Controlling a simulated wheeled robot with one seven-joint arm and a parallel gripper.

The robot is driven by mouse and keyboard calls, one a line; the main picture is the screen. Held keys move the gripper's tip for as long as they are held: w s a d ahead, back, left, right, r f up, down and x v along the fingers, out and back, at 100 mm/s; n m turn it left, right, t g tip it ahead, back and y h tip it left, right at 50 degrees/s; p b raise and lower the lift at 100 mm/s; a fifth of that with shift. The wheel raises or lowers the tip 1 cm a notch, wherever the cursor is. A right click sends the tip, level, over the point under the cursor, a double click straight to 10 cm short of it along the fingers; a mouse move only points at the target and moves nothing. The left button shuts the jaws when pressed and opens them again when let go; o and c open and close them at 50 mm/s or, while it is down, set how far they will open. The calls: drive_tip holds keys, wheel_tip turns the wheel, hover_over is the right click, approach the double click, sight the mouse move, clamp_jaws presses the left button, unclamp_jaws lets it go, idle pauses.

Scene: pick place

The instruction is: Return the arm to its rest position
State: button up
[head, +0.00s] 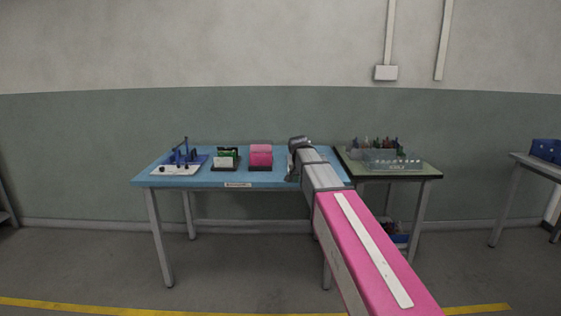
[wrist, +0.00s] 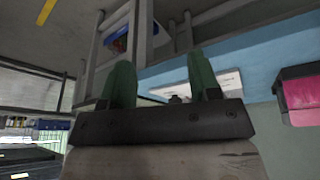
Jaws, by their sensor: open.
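My arm (head: 365,245), pink and grey, reaches from the lower right of the head view to the right part of the blue table (head: 205,182). My gripper (head: 291,178) is small and dark there, by the table's front right part, and its fingers are hard to make out. In the wrist view my gripper (wrist: 160,75) shows two green fingers set wide apart. It is open, and nothing is held between them.
On the blue table stand a blue fixture (head: 184,157), a dark holder with green parts (head: 226,158) and a pink bin (head: 261,156). Right of my arm, a greenish table (head: 425,172) bears clear trays (head: 392,161). Floor in front of the blue table is clear.

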drive_tip(key=s+d+f+n+g+y, duration=0.1)
drive_tip(key=s+d+f, duration=0.3)
drive_tip(key=s+f, duration=0.9)
drive_tip(key=s+d+f+n+g+y, duration=0.1)
drive_tip(key=s+d+f+n, duration=0.3)
drive_tip(key=s+f, duration=0.9)
drive_tip(key=shift+s+d+g, duration=0.6)
drive_tip(key=shift+s, duration=0.55)
